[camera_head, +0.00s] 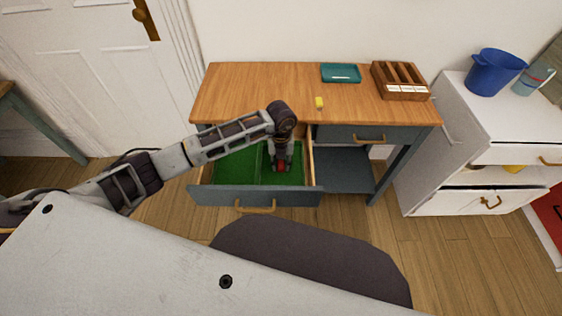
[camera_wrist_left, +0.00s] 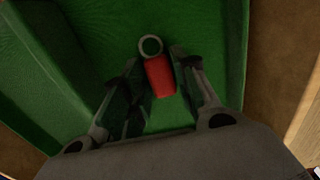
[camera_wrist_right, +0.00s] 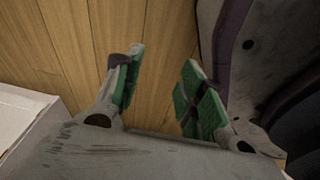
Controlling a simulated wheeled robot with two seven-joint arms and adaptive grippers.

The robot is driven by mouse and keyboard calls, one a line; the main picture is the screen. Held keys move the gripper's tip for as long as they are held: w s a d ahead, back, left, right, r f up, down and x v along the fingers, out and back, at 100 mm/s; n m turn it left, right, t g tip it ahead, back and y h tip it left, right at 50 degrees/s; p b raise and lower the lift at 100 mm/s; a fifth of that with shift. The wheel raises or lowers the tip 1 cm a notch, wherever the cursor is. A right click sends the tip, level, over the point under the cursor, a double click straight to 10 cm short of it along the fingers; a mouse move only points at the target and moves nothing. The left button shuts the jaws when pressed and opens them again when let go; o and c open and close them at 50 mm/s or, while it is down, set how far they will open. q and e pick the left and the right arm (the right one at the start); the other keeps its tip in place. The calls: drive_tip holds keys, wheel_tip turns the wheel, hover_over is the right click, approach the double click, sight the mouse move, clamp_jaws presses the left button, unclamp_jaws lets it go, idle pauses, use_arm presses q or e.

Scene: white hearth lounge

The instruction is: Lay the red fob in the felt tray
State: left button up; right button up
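The red fob (camera_wrist_left: 160,76), a small block with a pale ring at one end, is between the finger pads of my left gripper (camera_wrist_left: 158,80). The pads look shut on its sides. In the head view my left gripper (camera_head: 281,163) reaches down into the open drawer (camera_head: 255,195), with a bit of red at its tips. The drawer is lined with green felt and has a divider. Whether the fob touches the felt is hard to tell. My right gripper (camera_wrist_right: 160,85) is open and empty above the wood floor.
A white cabinet (camera_head: 470,115) with a blue bucket (camera_head: 495,71) stands at the right. The drawer walls surround my left gripper.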

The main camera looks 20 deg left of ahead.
sight(281, 164)
use_arm(q)
drive_tip(key=shift+o, duration=1.2)
drive_tip(key=shift+r, duration=0.2)
use_arm(e)
drive_tip(key=shift+s, duration=0.15)
use_arm(q)
drive_tip(key=shift+r, duration=0.15)
wheel_tip(281, 164, up, 12)
drive_tip(key=p, duration=0.1)
use_arm(e)
drive_tip(key=shift+s+d+f, duration=0.1)
drive_tip(key=shift+s+d, duration=0.15)
drive_tip(key=shift+s, duration=0.2)
drive_tip(key=shift+s+d+f, duration=0.1)
drive_tip(key=shift+s+d, duration=0.15)
drive_tip(key=shift+s, duration=0.2)
drive_tip(key=shift+w, duration=0.1)
